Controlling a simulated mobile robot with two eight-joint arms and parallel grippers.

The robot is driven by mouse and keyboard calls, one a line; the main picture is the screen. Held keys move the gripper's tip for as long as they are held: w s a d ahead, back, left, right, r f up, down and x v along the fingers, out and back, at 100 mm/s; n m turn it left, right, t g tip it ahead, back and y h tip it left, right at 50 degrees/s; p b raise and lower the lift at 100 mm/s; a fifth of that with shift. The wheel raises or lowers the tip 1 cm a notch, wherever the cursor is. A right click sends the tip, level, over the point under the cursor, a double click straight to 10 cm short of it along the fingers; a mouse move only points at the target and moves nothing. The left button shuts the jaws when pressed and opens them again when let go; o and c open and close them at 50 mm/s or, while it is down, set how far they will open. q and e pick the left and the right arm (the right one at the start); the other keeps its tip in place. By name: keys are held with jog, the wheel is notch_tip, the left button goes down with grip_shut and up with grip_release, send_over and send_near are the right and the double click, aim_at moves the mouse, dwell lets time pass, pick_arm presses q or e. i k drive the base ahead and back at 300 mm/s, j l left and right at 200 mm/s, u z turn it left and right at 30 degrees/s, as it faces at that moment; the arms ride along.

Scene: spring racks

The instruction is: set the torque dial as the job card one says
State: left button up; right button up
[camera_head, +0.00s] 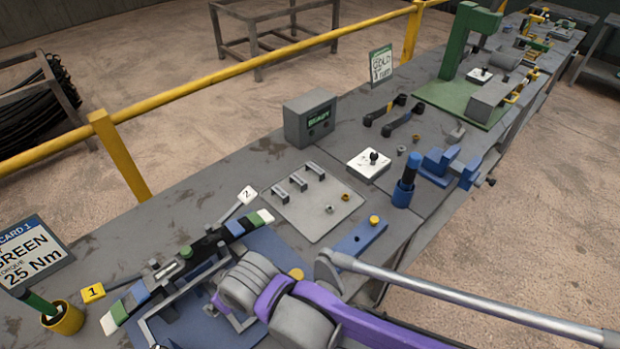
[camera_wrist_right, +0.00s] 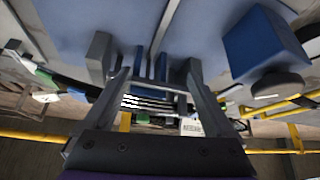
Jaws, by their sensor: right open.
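Job card one (camera_head: 33,252) stands at the left edge of the bench in the head view. Its text reads green and torque 25 Nm. A white square plate with a black knob (camera_head: 373,157) lies mid-bench and looks like the torque dial; its setting is too small to read. My right gripper (camera_head: 195,296), on the purple arm, is over the near left bench by the spring rack, well apart from that plate. In the right wrist view its fingers (camera_wrist_right: 148,68) are spread, and I cannot make out anything held. My left gripper is not in view.
A grey READY box (camera_head: 310,118) stands behind the plate. A silver bar (camera_head: 470,298) crosses the lower right. A yellow rail (camera_head: 200,95) runs behind the bench.

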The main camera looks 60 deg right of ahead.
aim_at(374, 156)
jog(key=k+l, duration=0.4)
jog(key=l+z, duration=0.1)
jog(key=z, duration=0.3)
jog(key=k+l+z, duration=0.1)
jog(key=z, duration=0.35)
jog(key=l+z, duration=0.2)
jog(key=z, duration=0.95)
jog(key=u, duration=2.4)
